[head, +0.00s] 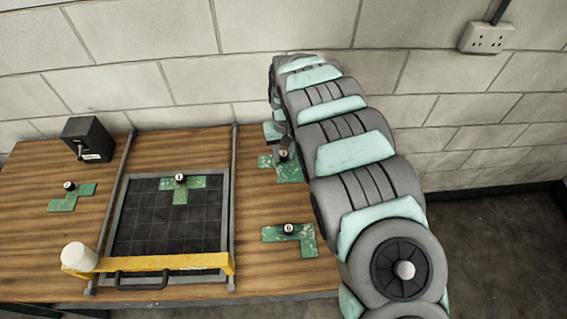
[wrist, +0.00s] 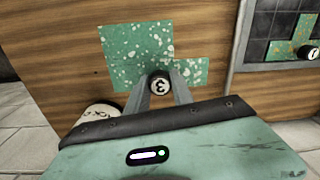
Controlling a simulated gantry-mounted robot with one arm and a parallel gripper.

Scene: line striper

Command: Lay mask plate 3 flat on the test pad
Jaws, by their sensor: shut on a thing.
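Mask plate 3 (wrist: 135,50) is a green, white-speckled plate with a dark knob (wrist: 159,85) marked 3. My gripper (wrist: 161,91) is shut on that knob, with a finger on either side. In the head view the plate (head: 290,172) is right of the frame, partly hidden by my arm. I cannot tell whether it touches the table. The test pad (head: 135,235) is a dark gridded square in a grey frame. A green plate with a knob marked 1 (head: 181,183) lies on its upper part. The pad's edge also shows in the wrist view (wrist: 256,50).
A yellow bar (head: 190,262) with a white cup-like part (head: 78,256) crosses the pad's near edge between two side rails (head: 233,190). Other green plates lie at left (head: 62,202) and at right (head: 301,235). A dark switch box (head: 88,140) stands at back left.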

